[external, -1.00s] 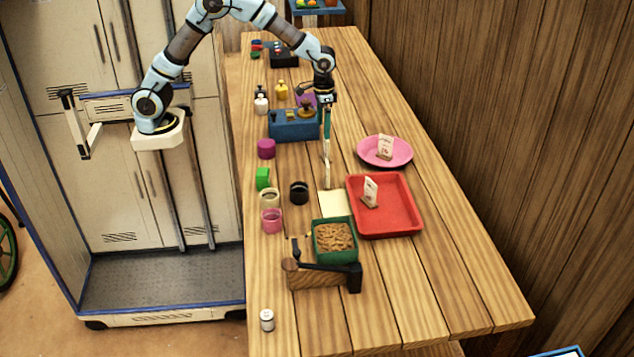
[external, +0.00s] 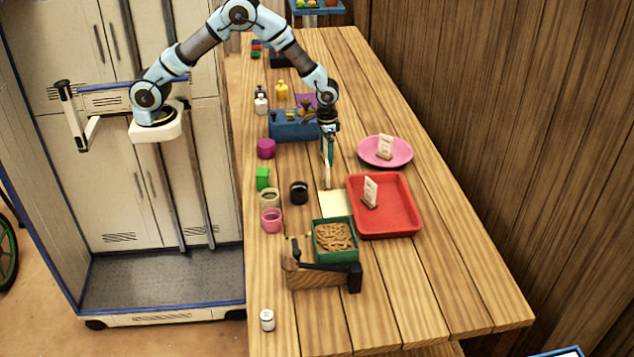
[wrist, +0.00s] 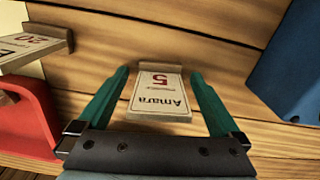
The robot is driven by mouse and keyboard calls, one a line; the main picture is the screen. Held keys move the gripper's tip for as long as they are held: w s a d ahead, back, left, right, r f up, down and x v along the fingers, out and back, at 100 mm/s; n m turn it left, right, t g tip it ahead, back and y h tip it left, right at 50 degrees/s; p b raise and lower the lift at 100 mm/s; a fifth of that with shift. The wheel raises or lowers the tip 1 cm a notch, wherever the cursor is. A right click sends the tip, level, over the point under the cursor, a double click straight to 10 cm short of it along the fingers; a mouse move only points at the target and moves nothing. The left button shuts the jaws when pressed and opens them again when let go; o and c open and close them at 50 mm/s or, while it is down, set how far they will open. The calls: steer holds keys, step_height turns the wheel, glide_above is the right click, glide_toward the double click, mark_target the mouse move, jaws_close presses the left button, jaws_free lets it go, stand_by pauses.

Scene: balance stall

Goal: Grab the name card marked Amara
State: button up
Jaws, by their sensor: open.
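The name card marked Amara (wrist: 162,92), white with a red 5 and a wooden base, is in the middle of the wrist view, upside down to me. My gripper (wrist: 160,74) is open, with one green finger on each side of the card and a visible gap on both sides. In the external view my gripper (external: 329,160) points down over the table, left of the red tray. A pale upright sliver shows at its fingers there, but I cannot tell card from finger.
A second card marked 20 (wrist: 35,46) stands close by at left in the wrist view, beside the red tray (wrist: 36,112). A blue caddy (wrist: 287,70) is at right. Cups stand left of my gripper.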

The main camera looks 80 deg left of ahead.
steer(key=shift+f, duration=0.1)
steer(key=shift+c, duration=0.2)
steer(key=c, duration=1.4)
